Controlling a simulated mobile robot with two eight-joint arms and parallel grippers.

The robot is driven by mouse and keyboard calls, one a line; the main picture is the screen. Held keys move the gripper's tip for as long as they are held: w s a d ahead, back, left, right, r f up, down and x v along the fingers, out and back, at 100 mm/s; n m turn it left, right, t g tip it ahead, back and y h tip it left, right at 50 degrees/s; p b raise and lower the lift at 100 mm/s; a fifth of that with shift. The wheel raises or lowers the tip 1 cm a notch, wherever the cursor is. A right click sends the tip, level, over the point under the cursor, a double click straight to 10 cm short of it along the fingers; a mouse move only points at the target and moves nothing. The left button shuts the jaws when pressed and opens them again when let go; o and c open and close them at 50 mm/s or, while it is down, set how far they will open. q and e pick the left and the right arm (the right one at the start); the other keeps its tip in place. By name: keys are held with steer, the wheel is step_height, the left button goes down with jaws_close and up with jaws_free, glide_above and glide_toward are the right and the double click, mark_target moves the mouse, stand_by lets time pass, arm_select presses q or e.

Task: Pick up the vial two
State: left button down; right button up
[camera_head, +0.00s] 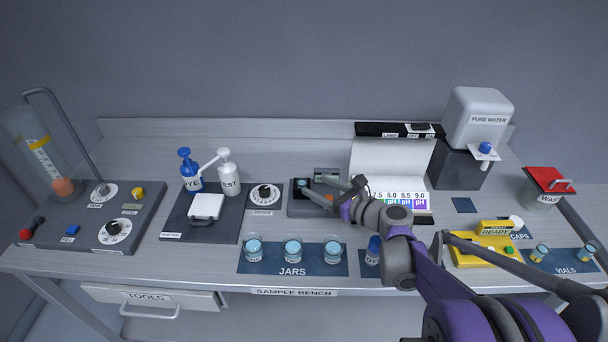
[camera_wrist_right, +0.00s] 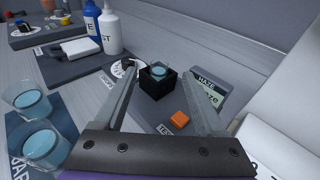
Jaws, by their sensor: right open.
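A small glass vial (camera_wrist_right: 159,71) with pale blue liquid sits in the square black holder (camera_wrist_right: 157,86) of the haze meter. It also shows in the head view (camera_head: 302,183). Two more small vials, one (camera_head: 540,252) and another (camera_head: 587,252), stand on the blue VIALS mat (camera_head: 564,267) at the right. I cannot read a number on any vial. My right gripper (camera_head: 331,187) is open over the haze meter (camera_head: 293,204). In the wrist view its fingers spread to either side of the holder and vial, with nothing gripped. My left gripper is not in view.
Several jars of blue liquid (camera_head: 293,250) stand on the JARS mat in front. A small blue-capped bottle (camera_head: 374,246) is close to my right arm. An orange button (camera_wrist_right: 180,120) and HAZE display (camera_wrist_right: 208,90) are beside the holder. The white backdrop (camera_head: 390,165) stands behind.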

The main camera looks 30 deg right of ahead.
mark_target(305, 181)
steer(key=shift+w, duration=0.3)
steer(key=shift+w+a+f, duration=0.1)
steer(key=shift+w+a, duration=0.15)
steer(key=shift+w, duration=0.25)
steer(key=shift+w+a+f, duration=0.1)
steer(key=shift+w+a, duration=0.15)
steer(key=shift+w, duration=0.2)
steer(key=x, duration=0.4)
steer(key=shift+w+d+f, duration=0.1)
steer(key=shift+w+f, duration=0.2)
jaws_close()
